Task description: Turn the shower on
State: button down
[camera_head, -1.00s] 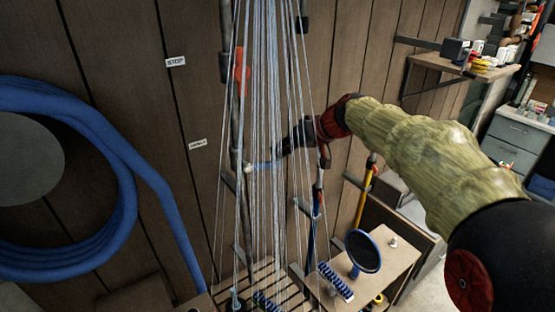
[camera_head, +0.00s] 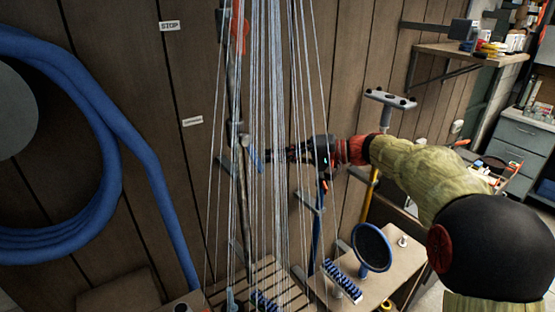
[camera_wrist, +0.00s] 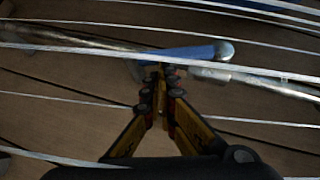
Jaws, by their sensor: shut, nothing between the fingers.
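Water falls in many thin streams (camera_head: 275,90) from above the frame, so the shower is running. A blue lever (camera_head: 256,160) sits on the upright grey pipe (camera_head: 240,190) on the plank wall, partly behind the streams. In the wrist view the blue lever (camera_wrist: 195,52) lies across the pipe (camera_wrist: 265,84), with a rounded pale end. My gripper (camera_head: 268,155) is shut and empty at the lever, among the streams. In the wrist view its fingertips (camera_wrist: 160,75) are together just below the lever; I cannot tell whether they touch it.
A blue hose coil (camera_head: 100,110) hangs left. Below right, a bench (camera_head: 385,288) holds a blue round-headed item (camera_head: 373,247) and a brush (camera_head: 341,281). A slatted seat (camera_head: 228,291) is below.

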aim_at(263, 167)
jog(key=shift+s+a+f+m+y+b, duration=0.45)
jog(key=shift+a+f+b, duration=0.15)
jog(key=shift+b, duration=0.2)
jog(key=shift+s+a+f+m+y+b, duration=0.35)
jog(key=shift+a+f+y+b, duration=0.15)
jog(key=shift+b, duration=0.25)
jog(key=shift+a, duration=0.1)
